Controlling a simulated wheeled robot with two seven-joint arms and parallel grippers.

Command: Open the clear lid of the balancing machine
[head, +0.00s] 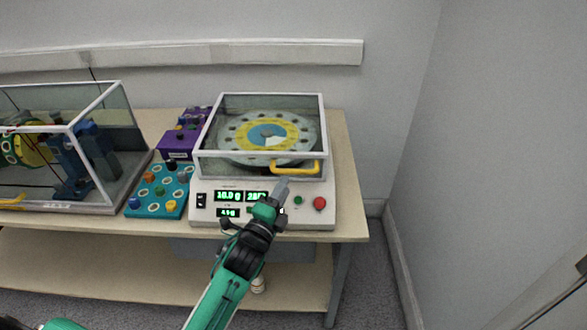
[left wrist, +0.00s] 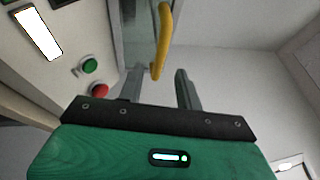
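The balancing machine (head: 263,211) stands on the bench, with a white front panel of green displays and buttons. Its clear lid (head: 203,151), framed in white, is down over a round yellow, blue and grey disc (head: 266,137). A yellow handle (head: 296,168) is on the lid's front edge, right of centre. My left gripper (head: 283,184) is just in front of and below the handle. In the left wrist view its fingers (left wrist: 159,76) are apart, and the handle (left wrist: 164,38) appears in line with the gap between them. I cannot tell if they touch it. My right gripper is out of view.
A clear-walled case (head: 108,208) with blue and yellow machinery stands left. A teal tray of knobs (head: 159,191) and purple boxes (head: 180,145) sit between. A red button (head: 320,203) and green button (head: 298,200) are close to my gripper. Right of the bench is open floor.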

